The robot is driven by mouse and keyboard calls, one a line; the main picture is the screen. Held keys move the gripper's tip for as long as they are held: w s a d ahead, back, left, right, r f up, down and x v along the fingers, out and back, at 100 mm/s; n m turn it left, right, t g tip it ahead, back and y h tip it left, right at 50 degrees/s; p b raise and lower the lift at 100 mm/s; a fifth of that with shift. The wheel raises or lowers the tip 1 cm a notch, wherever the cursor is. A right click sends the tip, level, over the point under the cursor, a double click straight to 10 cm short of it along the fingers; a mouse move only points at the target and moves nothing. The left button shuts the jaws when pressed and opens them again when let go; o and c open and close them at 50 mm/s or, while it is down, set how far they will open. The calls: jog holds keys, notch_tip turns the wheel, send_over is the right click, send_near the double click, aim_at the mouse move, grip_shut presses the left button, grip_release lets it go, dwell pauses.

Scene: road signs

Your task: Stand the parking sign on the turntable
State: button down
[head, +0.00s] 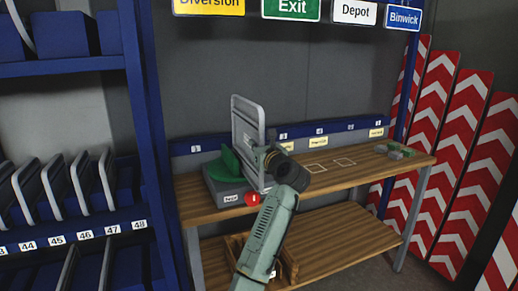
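A grey-framed sign panel (243,125) stands upright over the left end of the wooden bench, seen at a steep angle. Its printed face is not readable, so I cannot tell if it is the parking sign. A grey box (212,187) with a green round part (222,168) on top, apparently the turntable, sits behind and left of the panel. The panel hides part of it, and I cannot tell if they touch. My gripper (262,156) is at the panel's right edge, overlapping it in the picture. Its fingertips are mostly hidden, so its closure is unclear.
A red button (252,199) is at the box's front. The wooden bench (345,178) is clear in the middle, with two pale outlined squares. Small green and grey items (396,151) lie at its right. A blue rack (75,237) of panels stands left; striped boards (465,150) lean right.

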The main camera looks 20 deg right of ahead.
aim_at(243, 135)
jog(key=shift+w+a+r, duration=0.1)
jog(key=shift+w, duration=3.05)
jog(key=shift+w+a+r, duration=0.1)
jog(key=shift+w, duration=3)
jog(key=shift+f, duration=0.55)
jog(key=c, duration=2.3)
grip_release()
jog(key=o, duration=0.6)
jog(key=shift+f, duration=0.1)
jog(key=shift+f, duration=0.15)
jog(key=s, duration=1.2)
jog(key=shift+d, duration=0.2)
